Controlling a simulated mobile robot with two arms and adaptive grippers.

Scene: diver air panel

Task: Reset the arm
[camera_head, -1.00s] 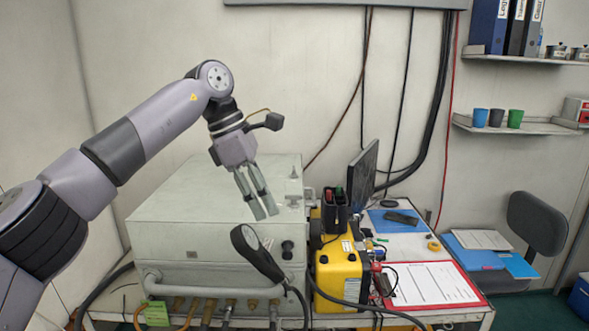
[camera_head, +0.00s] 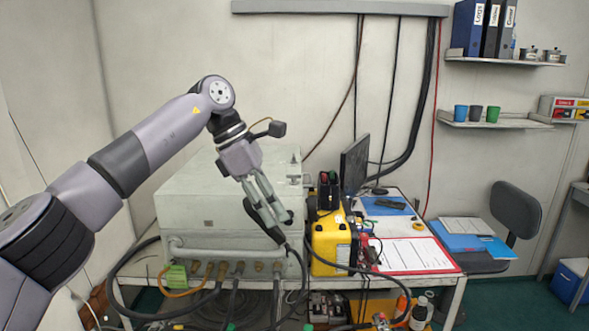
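My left arm comes in from the left, and its gripper (camera_head: 281,221) points down and right in front of the pale box's right part. Its two fingers look a little apart, with nothing clearly between them. A black handset (camera_head: 256,217) with a cable shows at the box's front, just left of and partly behind the fingers; I cannot tell whether they touch it. My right arm and gripper are not in view.
The pale metal box (camera_head: 185,212) with hoses below stands on a white table. Right of it are a yellow case (camera_head: 331,245), a monitor (camera_head: 355,163) and a red clipboard (camera_head: 410,254). A chair (camera_head: 515,212) stands at the right. Open air lies above the box.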

